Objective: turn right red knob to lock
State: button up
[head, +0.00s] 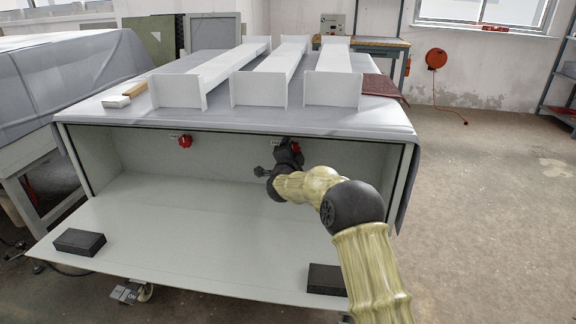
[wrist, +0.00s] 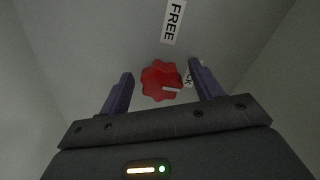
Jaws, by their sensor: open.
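The right red knob (wrist: 156,76) is a lobed disc on the back wall of the open compartment, with a white mark towards its right edge. In the head view the knob (head: 296,148) is mostly hidden by my gripper. My gripper (wrist: 160,69) is open, with one finger left of the knob and one right of it. A gap shows on each side. A FREE label (wrist: 173,22) sits above the knob. A second label (wrist: 187,78), ending in "CK", is partly hidden behind the right finger.
The left red knob (head: 185,141) is on the same back wall. The lowered front flap (head: 190,240) carries a black block (head: 79,242) at left and another (head: 326,279) at right. White beams (head: 262,90) lie on top. My arm enters from the right.

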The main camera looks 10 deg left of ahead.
jog(key=s+p, duration=0.3)
jog(key=s, duration=1.4)
jog(key=shift+a, duration=0.3)
jog(key=s+d+f+n+g, duration=0.2)
jog(key=s+d+n+g, duration=0.2)
jog(key=s+d, duration=0.3)
jog(key=s+d+f+n+g+p, duration=0.1)
jog(key=s+d+n+g, duration=0.3)
jog(key=s+d, duration=0.3)
jog(key=s+d+f+n+g+y+p, duration=0.1)
jog(key=s+d+f+n+g, duration=0.1)
jog(key=s+d+n+g, duration=0.2)
jog(key=shift+s+d+f+g, duration=0.15)
jog(key=shift+s+d, duration=0.4)
jog(key=shift+s, duration=0.3)
jog(key=shift+s+d+f+g, duration=0.1)
jog(key=shift+s+d, duration=0.4)
jog(key=shift+s, duration=0.35)
jog(key=shift+s+d+f+g, duration=0.15)
jog(key=shift+s+d, duration=0.4)
jog(key=shift+s, duration=0.3)
jog(key=s+d+n+g, duration=0.1)
jog(key=s+d+g, duration=0.25)
jog(key=s, duration=0.45)
notch_tip(320, 180, up, 38)
jog(key=p, duration=3.8)
jog(key=shift+w+f+t, duration=0.2)
jog(key=shift+w+t, duration=0.05)
jog(key=shift+t, duration=0.2)
